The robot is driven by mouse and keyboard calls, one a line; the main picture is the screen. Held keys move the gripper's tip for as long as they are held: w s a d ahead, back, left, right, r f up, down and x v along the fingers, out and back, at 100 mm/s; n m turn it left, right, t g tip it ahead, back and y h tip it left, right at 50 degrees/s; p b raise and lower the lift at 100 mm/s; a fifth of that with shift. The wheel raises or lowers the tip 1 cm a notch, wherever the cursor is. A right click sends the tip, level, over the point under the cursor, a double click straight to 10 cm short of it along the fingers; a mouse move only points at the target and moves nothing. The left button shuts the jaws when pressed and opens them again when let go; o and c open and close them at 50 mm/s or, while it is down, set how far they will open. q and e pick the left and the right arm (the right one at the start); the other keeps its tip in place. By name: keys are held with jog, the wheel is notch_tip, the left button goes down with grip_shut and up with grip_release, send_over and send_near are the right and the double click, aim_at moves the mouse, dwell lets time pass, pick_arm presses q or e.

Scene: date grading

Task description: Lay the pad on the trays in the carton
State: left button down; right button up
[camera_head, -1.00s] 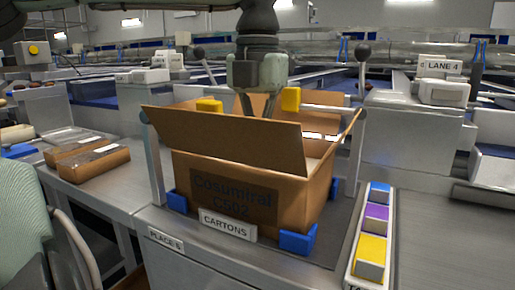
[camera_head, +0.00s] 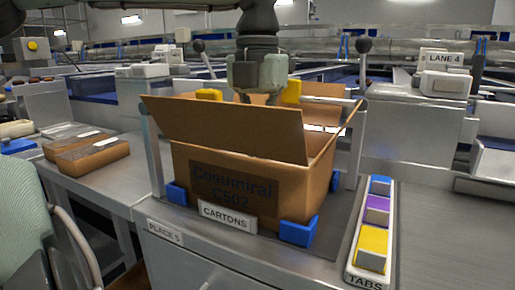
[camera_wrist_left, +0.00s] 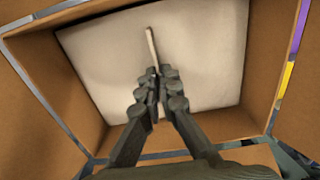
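The open brown carton (camera_head: 225,190) stands on the bench behind a "CARTONS" label, its near flap raised. My left gripper (camera_wrist_left: 157,84) is inside the carton mouth; in the head view its fingertips are hidden behind the near flap. The pad (camera_wrist_left: 210,60) is a pale flat sheet across most of the carton's inside in the left wrist view. A thin pale upright strip on it runs between my left fingers, which look closed on it. The trays are not visible; the pad covers what lies below. I cannot tell if the pad rests on anything. My right gripper is out of view.
Blue corner stops (camera_head: 298,233) and upright posts surround the carton. A tray of coloured tabs (camera_head: 372,235) lies to its right. Brown trays with clear tops (camera_head: 92,156) sit on the left bench. A lever with a dark knob (camera_head: 363,46) stands behind right.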

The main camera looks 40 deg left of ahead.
pick_arm(q)
jog(key=c, duration=2.2)
grip_release()
jog(key=o, duration=0.9)
jog(key=shift+r, duration=0.1)
notch_tip(320, 180, up, 12)
jog(key=p, duration=0.9)
jog(key=shift+p, duration=0.4)
